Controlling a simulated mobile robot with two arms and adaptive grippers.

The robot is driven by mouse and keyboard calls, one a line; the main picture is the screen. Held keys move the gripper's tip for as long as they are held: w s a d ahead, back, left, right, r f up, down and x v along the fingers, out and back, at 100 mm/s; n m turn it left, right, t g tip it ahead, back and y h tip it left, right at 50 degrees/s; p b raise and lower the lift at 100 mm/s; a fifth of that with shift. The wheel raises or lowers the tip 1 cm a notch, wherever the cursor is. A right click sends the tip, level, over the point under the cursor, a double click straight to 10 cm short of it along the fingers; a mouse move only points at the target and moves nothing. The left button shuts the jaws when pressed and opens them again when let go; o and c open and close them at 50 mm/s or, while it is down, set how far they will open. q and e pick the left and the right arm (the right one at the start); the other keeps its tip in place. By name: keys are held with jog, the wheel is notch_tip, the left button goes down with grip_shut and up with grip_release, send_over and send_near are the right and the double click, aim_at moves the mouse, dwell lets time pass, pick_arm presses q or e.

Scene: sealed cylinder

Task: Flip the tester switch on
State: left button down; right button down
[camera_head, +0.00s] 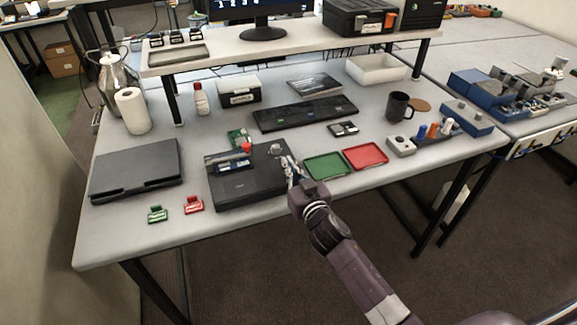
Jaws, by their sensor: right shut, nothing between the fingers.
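The tester (239,186) is a black box on the front middle of the grey table. It carries a small display panel, a red knob or button (246,147) and a silvery round part (276,150) on its top. My right gripper (288,166) is shut and empty at the tester's right edge, partly hiding that side. I cannot tell whether it touches the tester. The switch is too small or hidden to make out clearly. My left gripper is not in view.
A green tray (325,167) and a red tray (366,157) lie right of my gripper. A dark flat case (136,170) lies left of the tester. Green (157,215) and red (193,205) clips stand near the front edge. A keyboard (305,113) lies behind.

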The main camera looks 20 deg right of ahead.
jog(key=shift+f, duration=0.4)
jog(key=shift+f, duration=0.1)
